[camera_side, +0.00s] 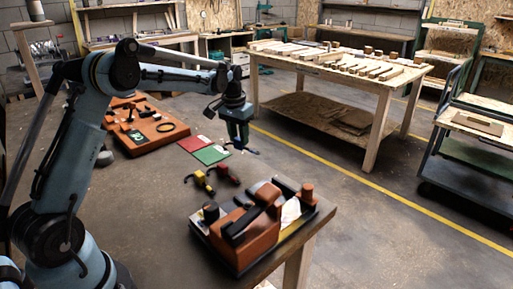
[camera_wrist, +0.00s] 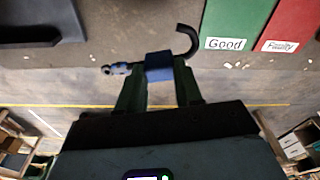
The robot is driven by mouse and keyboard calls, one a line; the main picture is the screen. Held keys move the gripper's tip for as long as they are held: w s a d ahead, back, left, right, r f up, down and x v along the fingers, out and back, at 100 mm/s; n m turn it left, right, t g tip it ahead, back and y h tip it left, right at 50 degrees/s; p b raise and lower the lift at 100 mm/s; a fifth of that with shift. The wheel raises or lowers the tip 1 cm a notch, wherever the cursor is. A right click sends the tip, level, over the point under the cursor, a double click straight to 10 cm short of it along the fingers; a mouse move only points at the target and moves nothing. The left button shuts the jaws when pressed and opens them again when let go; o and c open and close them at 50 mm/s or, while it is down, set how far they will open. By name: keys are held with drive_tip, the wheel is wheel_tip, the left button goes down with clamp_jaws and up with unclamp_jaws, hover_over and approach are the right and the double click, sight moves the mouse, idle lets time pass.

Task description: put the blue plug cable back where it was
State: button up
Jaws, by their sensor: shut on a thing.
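My gripper (camera_wrist: 158,78) is shut on the blue plug cable, with its two green fingers on either side of the blue body (camera_wrist: 158,66). In the wrist view a black hooked cable end curls up to the right of the fingers, and a thin plug tip points left. In the side view my gripper (camera_side: 240,147) is low at the table's far edge, just right of the green card. Only small blue bits of the plug show there. I cannot tell whether it touches the table. A red plug cable (camera_side: 226,173) and a yellow plug cable (camera_side: 201,182) lie nearer the camera.
A red card (camera_side: 195,143) and a green card (camera_side: 211,154) lie flat; the wrist view reads "Good" on green (camera_wrist: 238,20) and "Faulty" on red (camera_wrist: 290,22). An orange board (camera_side: 150,135) is at left, an orange fixture (camera_side: 256,232) at the front.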

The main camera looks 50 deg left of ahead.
sight(239, 149)
drive_tip(key=shift+f, duration=2.9)
drive_tip(key=shift+f, duration=0.1)
drive_tip(key=o, duration=1.2)
wheel_tip(239, 149, up, 11)
drive_tip(key=s, duration=0.1)
drive_tip(key=s+d+r+t, duration=0.1)
drive_tip(key=s+d+r, duration=0.4)
drive_tip(key=d, duration=0.1)
drive_tip(key=s+d+f+t, duration=0.1)
drive_tip(key=s+d, duration=0.2)
drive_tip(key=s, duration=0.2)
drive_tip(key=s+d+f+m+t, duration=0.1)
drive_tip(key=s+d+f+t, duration=0.1)
drive_tip(key=s+d, duration=0.2)
drive_tip(key=s+d+f+m+t, duration=0.1)
drive_tip(key=s+d, duration=0.3)
drive_tip(key=s, duration=0.2)
drive_tip(key=shift+s+d+f+t, duration=0.15)
drive_tip(key=shift+d+t, duration=0.1)
drive_tip(key=shift+t, duration=0.15)
